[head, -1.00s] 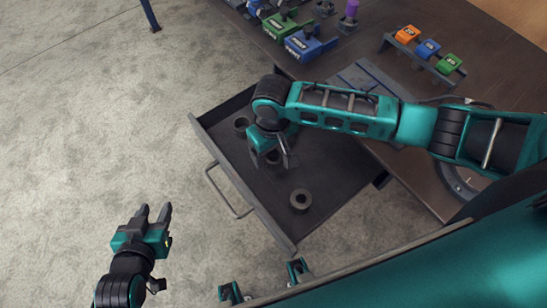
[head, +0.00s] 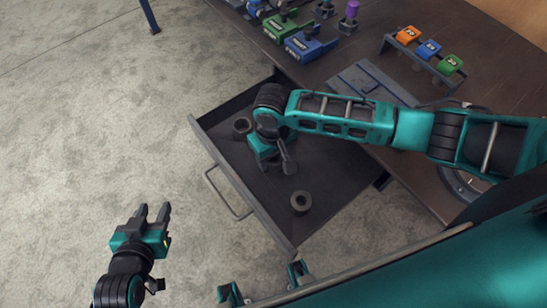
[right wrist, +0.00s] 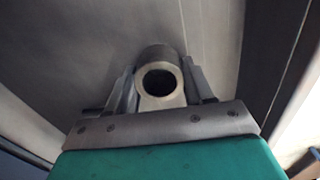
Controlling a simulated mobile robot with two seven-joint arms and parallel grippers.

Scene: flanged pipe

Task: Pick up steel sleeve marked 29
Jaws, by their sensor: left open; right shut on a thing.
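A steel sleeve (right wrist: 158,54), a short hollow cylinder, is between the two fingers of my right gripper (right wrist: 160,88) in the right wrist view. The fingers are shut on it. No number can be read on it. In the head view my right gripper (head: 276,163) is low over the middle of the open drawer and hides this sleeve. Two other dark sleeves stand in the drawer: one at the far left (head: 242,124) and one nearer the front (head: 301,208). Their marks cannot be read. My left gripper (head: 153,210) is open and empty, over the floor outside the drawer.
The open drawer (head: 235,183) has raised walls and a front handle (head: 218,196). The workbench (head: 385,55) holds green and blue blocks (head: 308,45), a purple-topped piece (head: 351,10) and a rack (head: 425,62) with orange, blue and green blocks. Bare drawer floor surrounds the front sleeve.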

